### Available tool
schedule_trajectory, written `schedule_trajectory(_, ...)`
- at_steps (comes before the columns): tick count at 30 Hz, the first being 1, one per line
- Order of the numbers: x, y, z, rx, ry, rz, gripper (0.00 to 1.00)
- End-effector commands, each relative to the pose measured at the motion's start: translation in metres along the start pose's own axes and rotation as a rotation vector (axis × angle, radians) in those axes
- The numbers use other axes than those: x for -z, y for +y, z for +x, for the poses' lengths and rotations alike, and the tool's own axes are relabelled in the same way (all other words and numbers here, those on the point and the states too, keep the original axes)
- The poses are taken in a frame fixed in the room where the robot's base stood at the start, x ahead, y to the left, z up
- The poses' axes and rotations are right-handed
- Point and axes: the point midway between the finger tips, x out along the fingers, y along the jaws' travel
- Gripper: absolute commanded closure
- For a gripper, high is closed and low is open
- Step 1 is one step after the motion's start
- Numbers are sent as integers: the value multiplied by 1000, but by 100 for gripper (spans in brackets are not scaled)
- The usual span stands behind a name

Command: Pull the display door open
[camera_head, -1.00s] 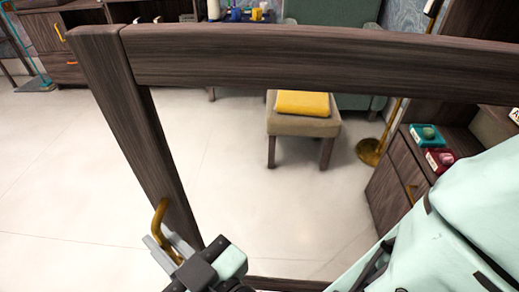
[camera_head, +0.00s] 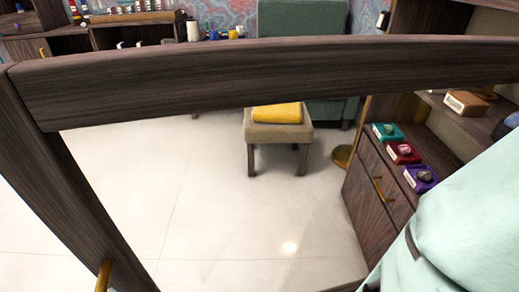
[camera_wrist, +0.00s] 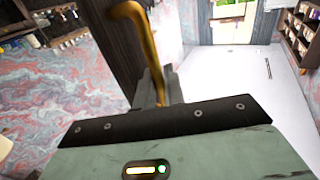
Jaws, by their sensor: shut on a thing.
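The display door (camera_head: 250,75) is a dark wood frame that crosses the head view close up, with the floor showing through its middle. Its left upright (camera_head: 70,185) leans down to the bottom edge. The gold handle (camera_head: 103,277) shows only in part at the lower left of the head view. In the wrist view the curved handle (camera_wrist: 143,35) runs down between the fingers of my gripper (camera_wrist: 155,83), which is shut on it. My gripper is out of sight in the head view. The door stands away from the display cabinet (camera_head: 362,190) at the right.
A stool (camera_head: 278,133) with a yellow cushion (camera_head: 277,114) stands beyond the door, before a green armchair (camera_head: 303,65). Small teal, red and purple boxes (camera_head: 420,178) sit on the cabinet. A low shelf unit (camera_head: 133,30) stands at the back left. The floor between is clear.

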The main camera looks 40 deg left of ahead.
Motion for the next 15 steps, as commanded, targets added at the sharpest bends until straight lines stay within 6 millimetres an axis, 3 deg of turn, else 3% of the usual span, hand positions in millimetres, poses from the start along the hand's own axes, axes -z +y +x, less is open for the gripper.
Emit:
schedule_trajectory(3,1,0,0,-1,2,0,100)
schedule_trajectory(4,1,1,0,-1,2,0,87)
schedule_trajectory(5,1,1,0,-1,2,0,85)
schedule_trajectory(15,0,1,-4,-1,0,0,85)
